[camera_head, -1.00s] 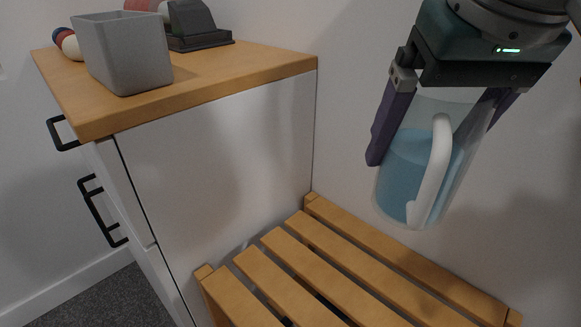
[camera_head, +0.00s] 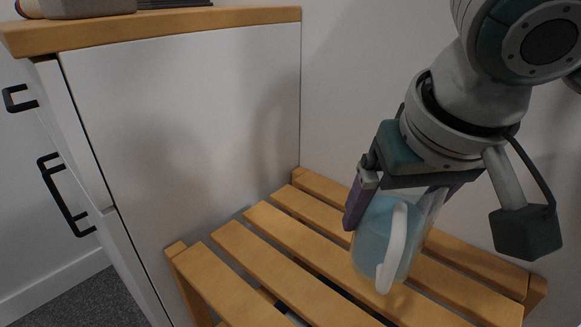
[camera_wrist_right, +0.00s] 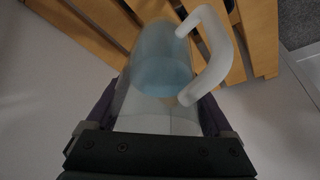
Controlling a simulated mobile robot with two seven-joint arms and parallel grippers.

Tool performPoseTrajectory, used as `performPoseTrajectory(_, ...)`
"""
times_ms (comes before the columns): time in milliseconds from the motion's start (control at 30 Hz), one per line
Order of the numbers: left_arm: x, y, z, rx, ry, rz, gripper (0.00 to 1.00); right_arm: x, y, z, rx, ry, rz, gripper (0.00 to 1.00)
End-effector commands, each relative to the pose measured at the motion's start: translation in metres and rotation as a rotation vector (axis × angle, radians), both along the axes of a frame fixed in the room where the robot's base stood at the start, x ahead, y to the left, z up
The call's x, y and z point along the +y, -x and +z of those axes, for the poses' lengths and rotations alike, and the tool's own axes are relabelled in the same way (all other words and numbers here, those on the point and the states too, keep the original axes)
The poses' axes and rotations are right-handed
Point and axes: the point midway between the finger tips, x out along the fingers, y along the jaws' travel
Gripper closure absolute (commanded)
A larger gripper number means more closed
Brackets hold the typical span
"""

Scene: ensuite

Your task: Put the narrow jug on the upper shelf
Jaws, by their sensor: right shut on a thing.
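The narrow jug (camera_head: 374,238) is clear with a white handle and blue contents. My right gripper (camera_head: 400,205) is shut on it, with purple fingers on either side of its upper part. The jug hangs slightly tilted in front of the slatted wooden shelf (camera_head: 262,262); whether its base touches the slats I cannot tell. In the right wrist view the jug (camera_wrist_right: 155,75) lies between the fingers, its handle to the right, with slats beyond it. My left gripper is out of view.
A white cabinet (camera_head: 190,120) with a wooden top (camera_head: 165,32) and black handles stands to the left of the slatted shelf. A grey container (camera_head: 85,8) is on the cabinet top, cut off by the frame. The visible slats left of the jug are clear.

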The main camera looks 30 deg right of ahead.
Motion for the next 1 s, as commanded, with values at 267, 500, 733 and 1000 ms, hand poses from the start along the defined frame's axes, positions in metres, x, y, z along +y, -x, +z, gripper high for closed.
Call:
performPoseTrajectory(267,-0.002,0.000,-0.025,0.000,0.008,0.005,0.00,0.000,0.000,-0.039,0.001,0.000,-0.001,0.95)
performPoseTrajectory(500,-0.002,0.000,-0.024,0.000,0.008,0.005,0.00,0.000,0.000,-0.041,-0.002,-0.001,-0.001,0.95)
performPoseTrajectory(733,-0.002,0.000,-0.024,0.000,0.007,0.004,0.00,0.000,0.000,-0.045,0.001,-0.001,0.000,0.12)
performPoseTrajectory(1000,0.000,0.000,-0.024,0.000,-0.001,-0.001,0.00,0.000,0.000,-0.045,0.000,-0.001,0.000,0.00)
